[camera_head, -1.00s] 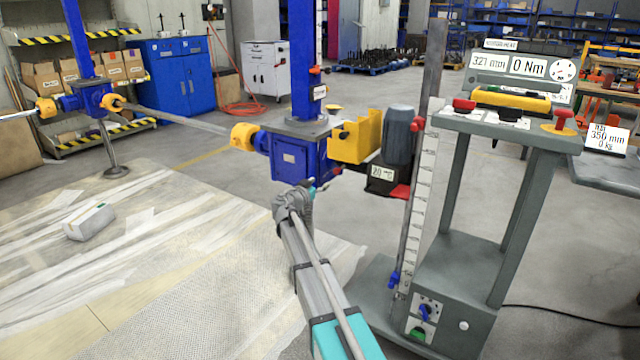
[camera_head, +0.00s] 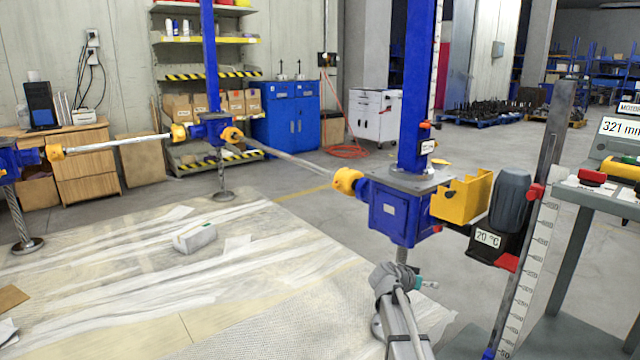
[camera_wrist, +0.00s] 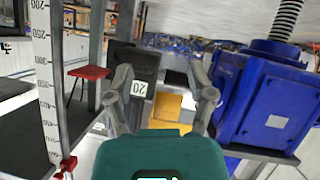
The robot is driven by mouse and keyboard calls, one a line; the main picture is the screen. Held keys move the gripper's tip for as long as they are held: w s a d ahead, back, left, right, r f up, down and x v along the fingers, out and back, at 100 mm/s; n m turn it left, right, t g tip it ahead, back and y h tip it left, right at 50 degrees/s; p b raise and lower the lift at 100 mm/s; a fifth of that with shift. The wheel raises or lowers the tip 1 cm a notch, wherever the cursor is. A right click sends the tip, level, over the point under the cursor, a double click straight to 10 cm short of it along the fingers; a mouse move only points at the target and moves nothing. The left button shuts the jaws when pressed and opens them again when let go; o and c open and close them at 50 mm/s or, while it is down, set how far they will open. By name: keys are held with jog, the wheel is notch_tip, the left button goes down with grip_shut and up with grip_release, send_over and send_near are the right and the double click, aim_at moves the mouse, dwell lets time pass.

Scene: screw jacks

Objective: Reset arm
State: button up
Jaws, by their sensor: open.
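My grey arm (camera_head: 402,320) reaches up from the bottom of the head view, its end in front of the blue screw jack (camera_head: 402,212). In the wrist view my gripper (camera_wrist: 161,78) is open, with its two grey fingers spread and nothing between them. Behind the fingers are the yellow cover (camera_wrist: 167,108) and the dark motor unit with a "20" label (camera_wrist: 138,88). The blue jack housing (camera_wrist: 270,110) stands close on the right there, with its threaded screw (camera_wrist: 287,18). In the head view the fingers cannot be made out clearly.
A vertical scale (camera_head: 527,270) and a grey control stand (camera_head: 575,275) are close on the right. The yellow cover (camera_head: 462,199) and grey motor (camera_head: 509,200) adjoin the jack. A sheeted platform (camera_head: 130,290) spreads left, with a small white box (camera_head: 195,237) on it.

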jog(key=s+a+f+n+g+y+p, duration=0.1)
jog(key=s+a+f+n+g+y, duration=0.25)
jog(key=s, duration=0.55)
jog(key=s+a+f+n+g+y+p, duration=0.1)
jog(key=s+a+n+y, duration=0.25)
jog(key=s+a, duration=0.4)
jog(key=s+a+f+n+g+y+p, duration=0.1)
jog(key=s+a+f+n+g+y, duration=0.2)
jog(key=s, duration=0.7)
notch_tip(320, 180, up, 38)
jog(key=m+t+y+p, duration=0.1)
jog(key=p, duration=3.6)
jog(key=shift+s+a+f, duration=0.15)
jog(key=shift+a+f, duration=0.05)
jog(key=shift+a, duration=0.15)
jog(key=shift+c, duration=0.9)
jog(key=shift+d, duration=0.1)
